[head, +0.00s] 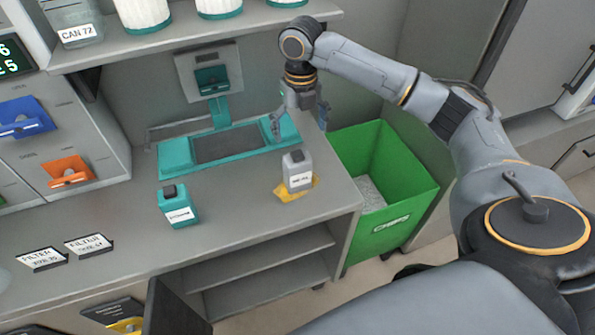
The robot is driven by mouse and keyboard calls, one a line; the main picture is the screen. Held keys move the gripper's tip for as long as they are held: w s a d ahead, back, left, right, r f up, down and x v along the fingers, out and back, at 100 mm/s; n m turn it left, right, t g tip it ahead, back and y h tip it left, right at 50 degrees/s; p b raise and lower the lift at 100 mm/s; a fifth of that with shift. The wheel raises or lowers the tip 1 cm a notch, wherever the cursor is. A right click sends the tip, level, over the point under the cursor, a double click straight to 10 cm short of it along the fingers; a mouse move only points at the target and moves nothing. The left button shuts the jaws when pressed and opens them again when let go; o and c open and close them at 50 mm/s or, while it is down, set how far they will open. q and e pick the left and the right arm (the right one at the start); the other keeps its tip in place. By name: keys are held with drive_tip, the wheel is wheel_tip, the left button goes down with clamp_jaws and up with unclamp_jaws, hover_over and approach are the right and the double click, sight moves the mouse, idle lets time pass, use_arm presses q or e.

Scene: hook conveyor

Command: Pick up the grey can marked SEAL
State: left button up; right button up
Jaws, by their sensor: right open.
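The grey can (298,171) stands upright on the right part of the grey counter, near its front right corner. It has a white label with small dark print that I cannot read clearly. A yellow piece (300,189) lies under or around its base. My right gripper (300,125) is open and empty, pointing down above and behind the grey can, apart from it. My left gripper does not show.
A teal can (178,206) with a white label stands to the left. A teal device with a dark plate (229,144) lies behind. A green bin (405,222) stands at the counter's right end. Filter boxes (89,245) lie at the left.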

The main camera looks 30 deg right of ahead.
sight(298, 158)
wheel_tip(298, 158, down, 6)
drive_tip(key=shift+f+p, duration=0.1)
drive_tip(key=shift+p, duration=0.25)
drive_tip(key=f, duration=0.1)
drive_tip(key=f+p, duration=0.1)
drive_tip(key=f, duration=0.2)
drive_tip(key=shift+w+a+f, duration=0.1)
drive_tip(key=shift+a+f, duration=0.05)
drive_tip(key=shift+a, duration=0.15)
drive_tip(key=shift+f+p, duration=0.3)
drive_tip(key=shift+f, duration=0.15)
drive_tip(key=c, duration=1.6)
drive_tip(key=shift+o, duration=0.2)
drive_tip(key=shift+r, duration=0.15)
